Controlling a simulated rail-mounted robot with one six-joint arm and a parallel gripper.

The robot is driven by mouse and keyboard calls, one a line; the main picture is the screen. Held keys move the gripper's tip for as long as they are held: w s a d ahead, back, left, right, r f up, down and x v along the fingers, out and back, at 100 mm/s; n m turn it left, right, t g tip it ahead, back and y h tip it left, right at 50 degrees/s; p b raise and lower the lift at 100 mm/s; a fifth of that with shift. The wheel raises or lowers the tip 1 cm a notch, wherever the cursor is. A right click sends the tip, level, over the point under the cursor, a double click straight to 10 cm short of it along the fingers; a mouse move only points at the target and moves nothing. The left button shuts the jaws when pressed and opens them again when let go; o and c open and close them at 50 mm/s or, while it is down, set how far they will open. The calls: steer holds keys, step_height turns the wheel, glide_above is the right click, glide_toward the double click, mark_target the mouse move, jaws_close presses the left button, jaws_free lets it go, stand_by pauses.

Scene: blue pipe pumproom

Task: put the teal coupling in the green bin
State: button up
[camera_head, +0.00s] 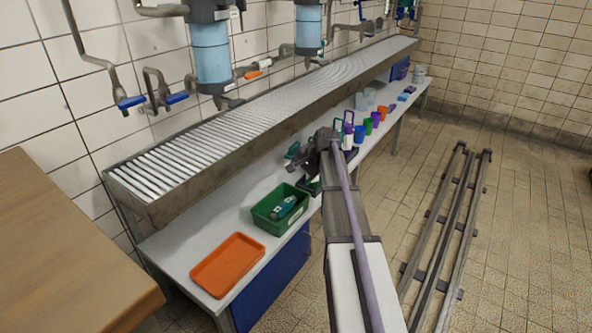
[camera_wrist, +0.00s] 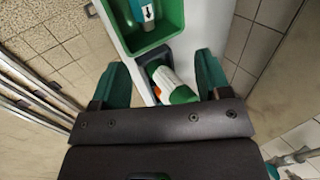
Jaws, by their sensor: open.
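The green bin (camera_head: 262,216) stands on the white bench, and its rim shows at the top of the wrist view (camera_wrist: 180,38). A teal piece (camera_head: 283,208), which looks like the teal coupling, lies inside it. In the wrist view this piece (camera_wrist: 146,12) shows a white label with a black arrow, and its far part is cut off. My gripper (camera_wrist: 162,75) is open, with a teal finger on each side and nothing held between them. It is apart from the coupling, on the near side of the bin in the wrist view.
A dark container (camera_wrist: 145,60) with a white and green item (camera_wrist: 180,88) shows between my fingers. An orange tray (camera_head: 228,264) sits left of the bin. Several coloured cups (camera_head: 368,126) stand farther along the bench. A ribbed metal trough (camera_head: 200,155) runs behind and above it.

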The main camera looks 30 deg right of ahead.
steer(key=s+a+f+n+g+h, duration=0.1)
steer(key=s+a+n, duration=0.5)
steer(key=s+a, duration=0.7)
steer(key=s+a+f+n+g+h, duration=0.1)
steer(key=s+a+n+g, duration=0.3)
steer(key=s+a, duration=0.9)
steer(key=a+n, duration=0.1)
steer(key=n, duration=0.1)
steer(key=shift+f+n+h, duration=0.3)
steer(key=shift+n, duration=0.1)
steer(key=shift+w+a, duration=0.1)
step_height(320, 180, up, 33)
steer(key=p, duration=3.3)
steer(key=shift+r, duration=0.2)
